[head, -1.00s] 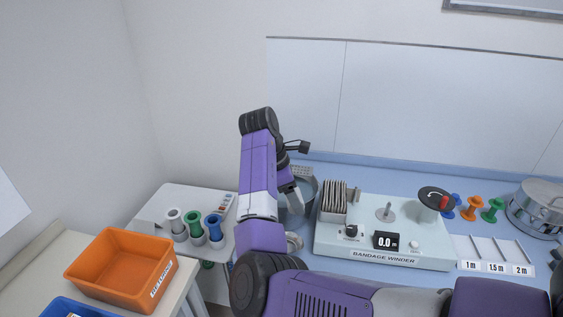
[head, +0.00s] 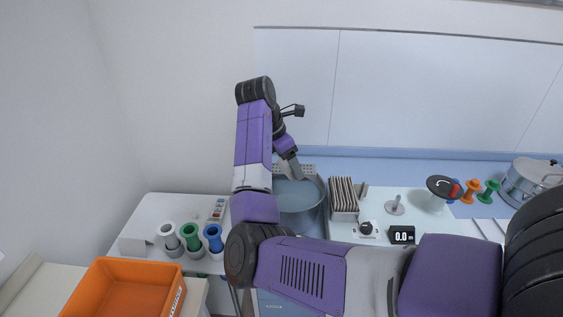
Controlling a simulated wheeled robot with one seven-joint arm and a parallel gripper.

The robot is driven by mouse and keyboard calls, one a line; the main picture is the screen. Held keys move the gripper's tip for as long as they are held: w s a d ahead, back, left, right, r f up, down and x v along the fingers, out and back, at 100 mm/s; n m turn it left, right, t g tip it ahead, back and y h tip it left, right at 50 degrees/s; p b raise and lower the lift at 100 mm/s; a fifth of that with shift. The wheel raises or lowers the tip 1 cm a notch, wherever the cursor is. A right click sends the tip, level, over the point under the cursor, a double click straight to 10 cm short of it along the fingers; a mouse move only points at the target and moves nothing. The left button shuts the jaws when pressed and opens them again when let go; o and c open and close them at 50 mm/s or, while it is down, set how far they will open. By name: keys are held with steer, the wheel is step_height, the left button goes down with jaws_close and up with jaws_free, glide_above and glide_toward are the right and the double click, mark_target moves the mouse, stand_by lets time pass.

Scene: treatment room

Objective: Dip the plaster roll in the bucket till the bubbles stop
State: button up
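My gripper (head: 296,173) points down over the back part of the bucket's opening. Its fingertips are small and partly hidden, so I cannot tell whether they are open or shut. I cannot make out a plaster roll at the gripper or in the bucket. No bubbles can be made out on the water.
A perforated grey rack (head: 308,169) is behind the bucket. White, green and blue spools (head: 191,238) stand on the left trolley. An orange tray (head: 98,275) is at lower left, a lidded steel pot (head: 527,186) at far right.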

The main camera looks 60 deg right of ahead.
steer(key=shift+f+b, duration=4.55)
steer(key=shift+f, duration=3.9)
steer(key=shift+r, duration=0.1)
